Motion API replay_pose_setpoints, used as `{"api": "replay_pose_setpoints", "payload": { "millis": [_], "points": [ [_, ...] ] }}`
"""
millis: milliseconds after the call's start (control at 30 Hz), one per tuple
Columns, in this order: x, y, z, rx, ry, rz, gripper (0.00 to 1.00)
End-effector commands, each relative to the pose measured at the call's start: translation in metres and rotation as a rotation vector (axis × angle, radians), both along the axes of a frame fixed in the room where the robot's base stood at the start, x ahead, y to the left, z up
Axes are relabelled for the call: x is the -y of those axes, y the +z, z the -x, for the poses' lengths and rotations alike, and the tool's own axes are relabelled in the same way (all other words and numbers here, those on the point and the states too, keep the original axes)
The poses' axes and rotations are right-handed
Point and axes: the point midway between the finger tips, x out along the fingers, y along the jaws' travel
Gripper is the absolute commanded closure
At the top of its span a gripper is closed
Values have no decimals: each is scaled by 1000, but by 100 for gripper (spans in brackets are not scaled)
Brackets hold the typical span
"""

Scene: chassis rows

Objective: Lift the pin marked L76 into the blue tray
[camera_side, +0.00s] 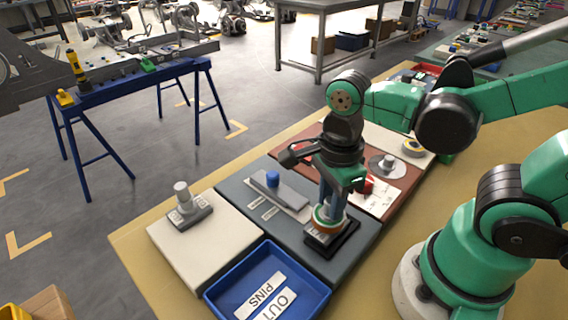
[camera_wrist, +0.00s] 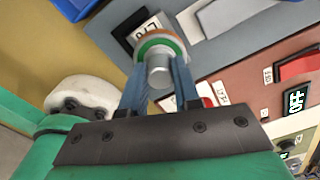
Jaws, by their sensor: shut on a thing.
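My gripper (camera_side: 331,200) points down over a black base (camera_side: 347,244) on the dark grey mat. In the wrist view its two blue-grey fingers (camera_wrist: 159,78) are shut on a silver pin (camera_wrist: 158,66). An orange and green ring (camera_wrist: 175,42) surrounds the pin's lower end; it also shows in the side view (camera_side: 327,218). The base carries a white label (camera_wrist: 148,25), turned and too partly hidden to read surely. I cannot tell whether the pin is lifted from its base. The blue tray (camera_side: 213,295), with "OUT" and "PINS" labels inside, stands front left of my gripper.
A grey pin (camera_side: 182,193) stands on the white mat at left.

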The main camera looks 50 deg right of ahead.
Motion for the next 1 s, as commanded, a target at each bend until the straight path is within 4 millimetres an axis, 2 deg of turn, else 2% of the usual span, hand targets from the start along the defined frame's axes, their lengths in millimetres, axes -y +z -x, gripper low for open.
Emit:
{"api": "replay_pose_setpoints", "payload": {
  "millis": [333,1000],
  "points": [
    [0,3,0,0,0,0,100],
    [0,47,-1,0,0,0,100]
  ]
}}
